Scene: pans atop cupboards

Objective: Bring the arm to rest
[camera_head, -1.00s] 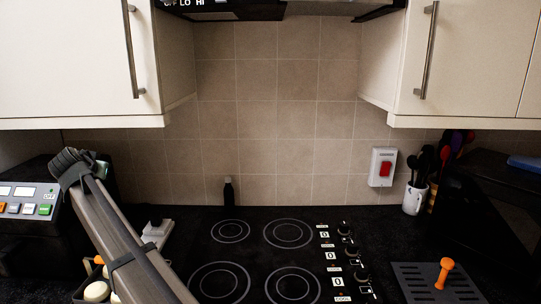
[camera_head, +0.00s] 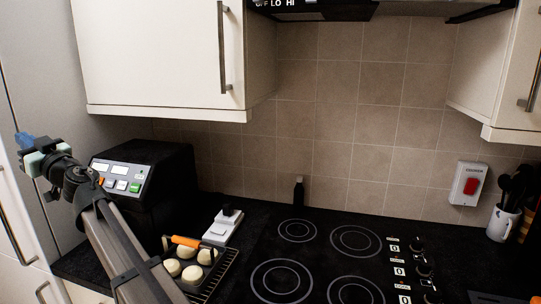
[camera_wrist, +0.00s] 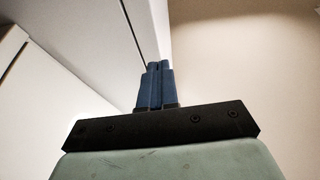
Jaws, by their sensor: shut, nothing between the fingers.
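My gripper (camera_head: 24,141) is at the far left of the head view, at the end of my raised arm, in front of the pale tall cupboard. Its blue fingers also show in the wrist view (camera_wrist: 154,85). They are pressed together with nothing between them. The gripper is up in the air, left of the black appliance with buttons (camera_head: 143,180), and holds nothing. Pale cupboard surfaces and a panel edge lie beyond the fingers in the wrist view.
A pan with an orange handle (camera_head: 186,241) and several pale round items sits beside my arm. The black hob (camera_head: 330,262) is clear. A wall cupboard (camera_head: 160,60) hangs above the counter. A pale tall cupboard (camera_head: 35,80) stands at the left.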

